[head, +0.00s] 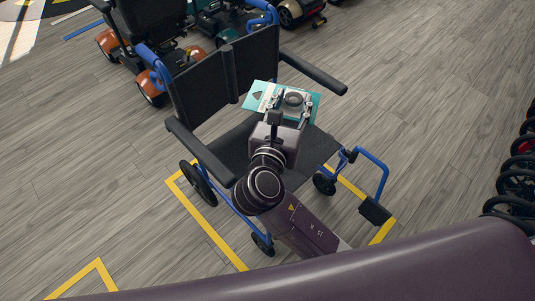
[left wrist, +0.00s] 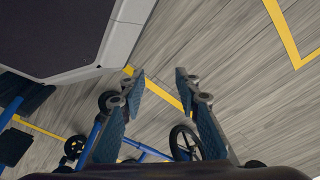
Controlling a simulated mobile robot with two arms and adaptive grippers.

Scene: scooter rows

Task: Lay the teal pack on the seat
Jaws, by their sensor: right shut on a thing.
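The teal pack (head: 262,89) is a flat, light teal piece with a dark triangle mark. My right gripper (head: 291,102) is shut on it in the head view and covers its middle. My right wrist hides much of the seat. My left gripper (left wrist: 160,76) shows in the left wrist view, its two fingers apart with nothing between them, above the floor.
The blue-framed wheelchair has a black backrest (head: 225,75) and armrests (head: 313,72) beside the seat. Yellow floor lines (head: 208,225) run around it. Mobility scooters (head: 150,35) stand behind it. Dark wheels (head: 518,180) line the right edge. The floor between is clear.

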